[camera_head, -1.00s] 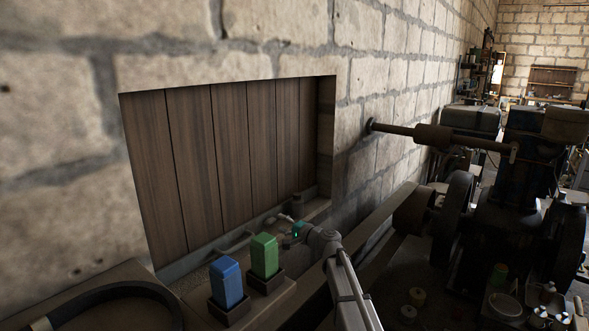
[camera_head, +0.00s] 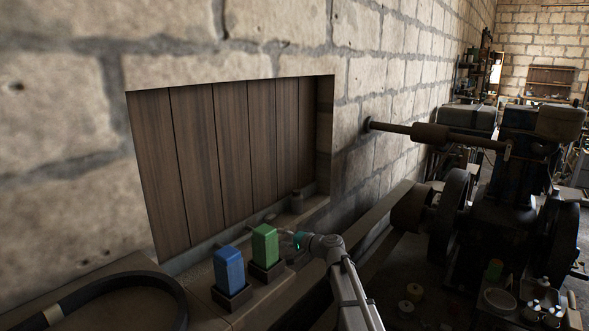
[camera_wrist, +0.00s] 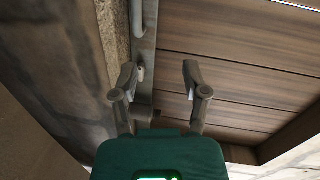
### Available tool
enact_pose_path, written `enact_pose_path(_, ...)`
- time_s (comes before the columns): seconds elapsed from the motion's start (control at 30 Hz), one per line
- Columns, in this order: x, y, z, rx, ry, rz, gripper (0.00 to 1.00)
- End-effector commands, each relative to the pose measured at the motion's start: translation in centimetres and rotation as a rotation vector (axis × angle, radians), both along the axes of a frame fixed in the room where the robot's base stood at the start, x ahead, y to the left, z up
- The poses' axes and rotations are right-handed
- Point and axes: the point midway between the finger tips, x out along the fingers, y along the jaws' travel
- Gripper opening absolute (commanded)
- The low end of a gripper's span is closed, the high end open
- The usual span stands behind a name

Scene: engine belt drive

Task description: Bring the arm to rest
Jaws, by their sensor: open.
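My gripper (camera_wrist: 158,82) is open and empty in the wrist view, its two fingers spread apart. Beyond the fingers are the brown wooden boards (camera_wrist: 235,60) of the wall recess and a pale ledge. In the head view my gripper (camera_head: 284,234) is small, just right of the green block, and its fingertips are partly hidden there. My arm reaches up from the lower middle of the head view toward the recess, bent at the wrist.
A blue block (camera_head: 228,268) and a green block (camera_head: 264,244) stand in dark holders on the bench, close to my gripper. A black belt (camera_head: 110,293) lies at lower left. A large engine (camera_head: 505,190) fills the right.

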Motion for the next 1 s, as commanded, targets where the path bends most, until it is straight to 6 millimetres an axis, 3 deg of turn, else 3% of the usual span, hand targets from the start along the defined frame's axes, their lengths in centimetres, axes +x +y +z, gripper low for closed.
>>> enact_pose_path(0.27,-5.2,-1.5,-3.6,-0.23,0.015,0.081,0.59)
enact_pose_path(0.47,-10.3,-4.1,-7.5,-0.479,0.06,0.163,0.59)
enact_pose_path(0.8,-19.2,-10.8,-13.1,-0.895,0.201,0.275,0.59)
enact_pose_path(1.0,-23.6,-15.0,-14.8,-1.096,0.299,0.313,0.59)
